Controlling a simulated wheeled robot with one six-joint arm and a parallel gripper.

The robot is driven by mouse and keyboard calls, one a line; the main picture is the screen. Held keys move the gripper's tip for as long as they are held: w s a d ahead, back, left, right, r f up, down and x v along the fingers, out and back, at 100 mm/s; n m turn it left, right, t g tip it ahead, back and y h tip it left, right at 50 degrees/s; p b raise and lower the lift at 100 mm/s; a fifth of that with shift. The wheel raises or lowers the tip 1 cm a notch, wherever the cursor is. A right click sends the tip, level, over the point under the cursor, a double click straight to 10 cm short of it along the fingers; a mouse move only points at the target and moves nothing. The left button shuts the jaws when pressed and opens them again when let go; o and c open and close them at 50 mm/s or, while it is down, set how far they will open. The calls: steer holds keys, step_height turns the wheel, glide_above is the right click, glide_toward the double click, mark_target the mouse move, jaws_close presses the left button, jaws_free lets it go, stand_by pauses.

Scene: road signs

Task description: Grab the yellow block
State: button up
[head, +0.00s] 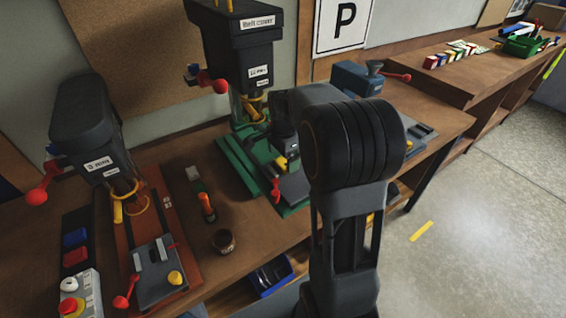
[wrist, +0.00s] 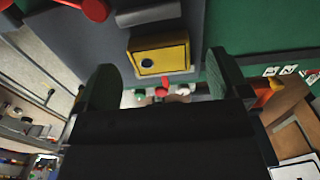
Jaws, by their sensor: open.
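The yellow block (wrist: 160,55) has a round dark hole in its face. In the wrist view it lies on a grey surface beside a grey bar, between and beyond my fingers. My gripper (wrist: 159,64) is open and empty, with one dark finger on each side of the block's line; I cannot tell whether either touches it. In the head view, a small part of the yellow block (head: 281,162) shows on the green-based drill press, just below my gripper (head: 287,148). My arm hides much of that area.
The green-based drill press (head: 236,50) rises close behind my gripper. A second press (head: 85,115) with an orange base stands left. A screwdriver (head: 207,207) and small jar (head: 224,241) are on the wooden bench (head: 180,175). Open floor (head: 480,220) lies to the right.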

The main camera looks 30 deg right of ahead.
steer(key=shift+f, duration=0.95)
steer(key=shift+c, duration=0.3)
steer(key=c, duration=1)
steer(key=shift+r, duration=0.1)
